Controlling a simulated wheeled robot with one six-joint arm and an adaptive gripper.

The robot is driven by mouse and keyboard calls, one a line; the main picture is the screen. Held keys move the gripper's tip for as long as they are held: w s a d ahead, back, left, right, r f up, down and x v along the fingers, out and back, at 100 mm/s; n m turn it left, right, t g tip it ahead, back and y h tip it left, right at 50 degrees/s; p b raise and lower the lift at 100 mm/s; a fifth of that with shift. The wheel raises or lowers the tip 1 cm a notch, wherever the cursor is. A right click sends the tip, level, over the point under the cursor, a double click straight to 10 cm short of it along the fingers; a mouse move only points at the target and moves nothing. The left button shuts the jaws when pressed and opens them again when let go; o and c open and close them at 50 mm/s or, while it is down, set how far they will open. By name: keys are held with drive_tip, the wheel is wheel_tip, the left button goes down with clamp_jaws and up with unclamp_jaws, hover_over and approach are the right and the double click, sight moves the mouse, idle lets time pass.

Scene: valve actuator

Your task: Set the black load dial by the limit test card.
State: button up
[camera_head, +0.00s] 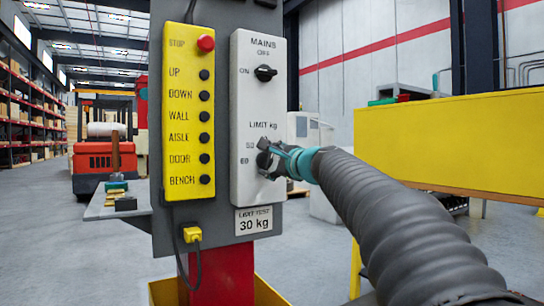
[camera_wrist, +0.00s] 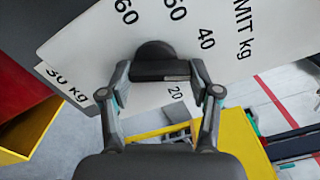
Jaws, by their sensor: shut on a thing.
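The black load dial (camera_wrist: 155,52) sits under "LIMIT kg" on the white control panel (camera_head: 251,190). My gripper (camera_wrist: 160,72) is shut on the dial, with a finger at each side. In the head view my gripper (camera_head: 272,159) covers much of the dial. In the wrist view 60, 50, 40 and 20 show around it, and the 30 mark is hidden. I cannot tell where the dial points. The limit test card (camera_head: 254,220) below the panel reads 30 kg. It also shows in the wrist view (camera_wrist: 67,84).
A black MAINS knob (camera_head: 265,73) is above the dial. A yellow button panel (camera_head: 189,120) with a red stop button (camera_head: 206,43) stands to the left. A yellow barrier (camera_head: 450,140) is at the right. A small shelf (camera_head: 105,203) holds items at the left.

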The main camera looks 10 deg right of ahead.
drive_tip(key=shift+f+m+p, duration=0.1)
drive_tip(key=shift+m+p, duration=0.65)
drive_tip(key=shift+m, duration=1.15)
drive_tip(key=o, duration=1.1)
drive_tip(key=shift+o, duration=0.2)
drive_tip(key=v, duration=1.2)
